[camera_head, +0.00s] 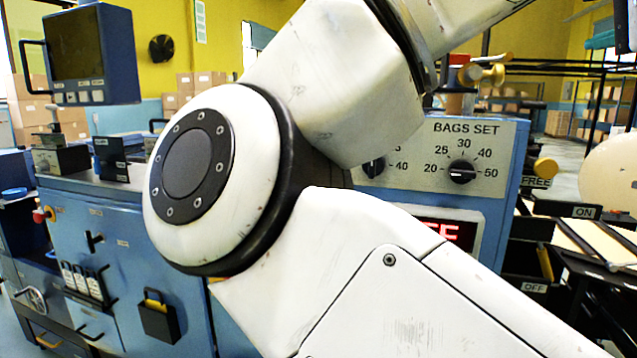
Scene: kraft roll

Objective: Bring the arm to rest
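My own white arm, bent at a large round joint with a dark bolted cap, fills the middle of the head view. One link rises to the upper right and another runs to the lower right. My gripper is outside the picture, so its state and anything in it are hidden. The arm covers much of the machine behind it.
A blue machine (95,235) stands behind, with a monitor (76,45) at upper left. A "BAGS SET" dial panel (462,150) and a partly covered red display (452,232) are right of the joint. A kraft roll (610,172) is at the right edge. Stacked boxes (187,88) stand far back.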

